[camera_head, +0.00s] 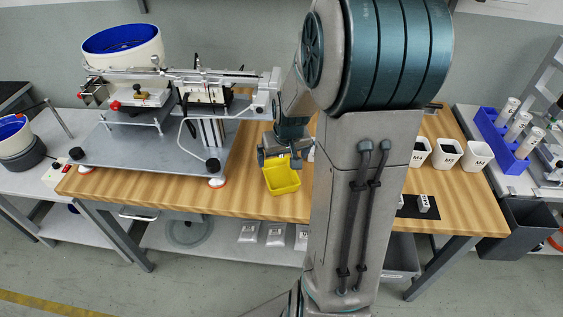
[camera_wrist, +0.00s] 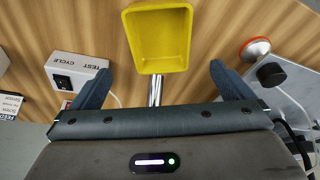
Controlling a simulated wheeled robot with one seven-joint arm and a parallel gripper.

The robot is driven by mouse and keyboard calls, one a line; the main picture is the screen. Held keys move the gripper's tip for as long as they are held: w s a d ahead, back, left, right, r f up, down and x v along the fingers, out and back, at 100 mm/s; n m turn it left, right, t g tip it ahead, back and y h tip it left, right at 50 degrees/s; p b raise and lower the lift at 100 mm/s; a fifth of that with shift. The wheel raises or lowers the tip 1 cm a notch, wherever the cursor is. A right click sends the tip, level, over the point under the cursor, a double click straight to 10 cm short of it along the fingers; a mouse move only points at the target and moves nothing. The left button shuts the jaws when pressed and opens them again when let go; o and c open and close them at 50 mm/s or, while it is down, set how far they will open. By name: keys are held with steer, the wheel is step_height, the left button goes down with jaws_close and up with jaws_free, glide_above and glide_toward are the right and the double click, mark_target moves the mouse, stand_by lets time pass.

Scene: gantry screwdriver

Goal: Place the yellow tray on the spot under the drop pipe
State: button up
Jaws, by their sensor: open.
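The yellow tray (camera_head: 281,183) rests on the wooden table, just right of the screw machine's grey baseplate. It looks empty in the wrist view (camera_wrist: 158,38). My gripper (camera_head: 280,160) hangs over the tray's far side, fingers pointing down. In the wrist view my gripper (camera_wrist: 160,70) is open, with one finger on each side of the tray's near end and a visible gap to it. A shiny metal tube (camera_wrist: 155,90) shows between the fingers, by the tray's edge; I cannot tell whether it is the drop pipe. The marked spot is not visible.
The screw machine (camera_head: 205,95) with its blue-lined bowl (camera_head: 122,45) stands left. A TEST CYCLE switch box (camera_wrist: 78,75) and a red-white foot (camera_wrist: 255,50) flank the gripper. White cups (camera_head: 447,153) stand right. The table's front edge lies close to the tray.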

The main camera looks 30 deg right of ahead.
steer(key=s+a+r+n, duration=0.1)
steer(key=s+a+r, duration=0.4)
steer(key=s, duration=0.3)
steer(key=s+a+r+n, duration=0.1)
steer(key=s+a+r, duration=0.4)
steer(key=s+a, duration=0.2)
steer(key=shift+s+a+r+g+y, duration=0.25)
steer(key=shift+s+a+g+y, duration=0.15)
steer(key=shift+a, duration=0.4)
steer(key=shift+d, duration=0.1)
